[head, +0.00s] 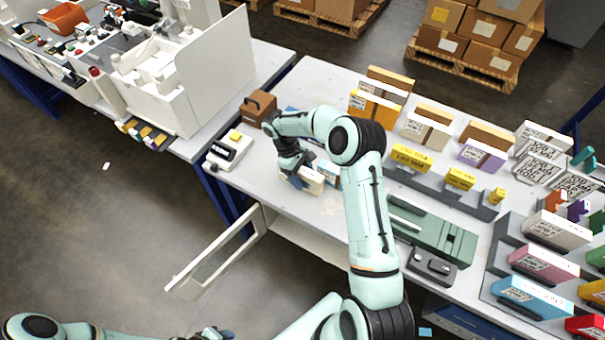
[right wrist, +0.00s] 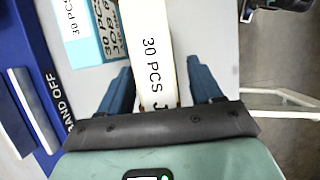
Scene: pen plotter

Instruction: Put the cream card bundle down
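The cream card bundle (head: 311,182), marked "30 PCS", stands on the white tabletop towards its front left edge. In the right wrist view the bundle (right wrist: 153,50) runs between the two blue fingers of my right gripper (right wrist: 162,88). Gaps show between the fingers and the bundle's sides, so the gripper looks open around it. In the head view my right gripper (head: 293,165) is at the bundle and partly hides it. My left gripper (head: 215,333) is at the bottom edge, only partly visible; its opening cannot be told.
A blue-and-white bundle (right wrist: 88,30) stands close beside the cream one. A blue panel with partly visible "HAND OFF" lettering (right wrist: 50,95) is at left in the wrist view. A label printer (head: 230,148), brown box (head: 258,108) and green case (head: 430,233) are nearby. An open door frame (head: 215,260) juts out in front.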

